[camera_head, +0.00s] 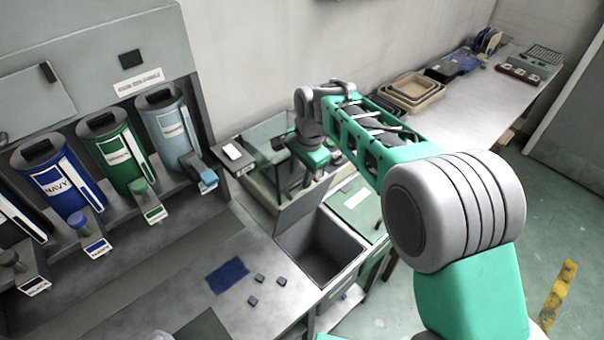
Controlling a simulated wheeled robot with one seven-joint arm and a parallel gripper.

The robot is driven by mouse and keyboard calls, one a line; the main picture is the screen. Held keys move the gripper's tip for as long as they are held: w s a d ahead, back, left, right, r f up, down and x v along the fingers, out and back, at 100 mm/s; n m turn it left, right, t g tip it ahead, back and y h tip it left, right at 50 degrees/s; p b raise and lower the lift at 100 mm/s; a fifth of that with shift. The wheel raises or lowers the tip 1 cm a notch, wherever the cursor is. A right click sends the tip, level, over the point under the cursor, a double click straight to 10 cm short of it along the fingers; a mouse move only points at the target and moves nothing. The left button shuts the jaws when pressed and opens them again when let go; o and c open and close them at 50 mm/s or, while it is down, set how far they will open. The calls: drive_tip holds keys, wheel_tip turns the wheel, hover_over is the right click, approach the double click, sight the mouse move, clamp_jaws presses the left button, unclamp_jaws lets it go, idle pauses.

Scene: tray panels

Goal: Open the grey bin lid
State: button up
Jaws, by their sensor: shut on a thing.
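The grey bin (339,277) is set in the counter at the centre, and its dark inside shows from above. Its grey lid (297,212) stands raised and tilted up at the bin's far left side, clear of most of the opening. My gripper (307,179) reaches down to the lid's upper edge and is shut on it. The fingertips are small and partly hidden by the hand, so the exact grip spot is hard to see.
A green lid panel (357,203) lies just right of the bin. A clear-walled tank (264,160) stands behind the lid. Blue, green and pale canisters (172,128) line the left. A blue patch (228,275) and several small dark blocks lie on the front counter.

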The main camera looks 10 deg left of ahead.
drive_tip(key=r, duration=0.4)
drive_tip(key=d+r, duration=0.1)
drive_tip(key=r, duration=0.1)
drive_tip(key=shift+s+r, duration=0.35)
drive_tip(key=shift+d+r, duration=0.2)
drive_tip(key=shift+r, duration=0.3)
drive_tip(key=shift+s, duration=0.1)
drive_tip(key=s+d+r+n+t+b, duration=0.1)
drive_tip(key=s+d+n, duration=0.15)
drive_tip(key=d, duration=0.65)
drive_tip(key=s+d+r+n+t+b, duration=0.1)
drive_tip(key=s+d, duration=0.3)
drive_tip(key=d, duration=0.5)
drive_tip(key=s+d+f+n+t+h+b, duration=0.1)
drive_tip(key=s+d+f+n+b, duration=0.1)
drive_tip(key=s+d, duration=0.8)
wheel_tip(320, 180, down, 3)
drive_tip(key=shift+s+d+r+n+h, duration=0.1)
drive_tip(key=shift+s+d+n+h, duration=0.25)
drive_tip(key=shift+n, duration=0.4)
drive_tip(key=shift+w, duration=0.1)
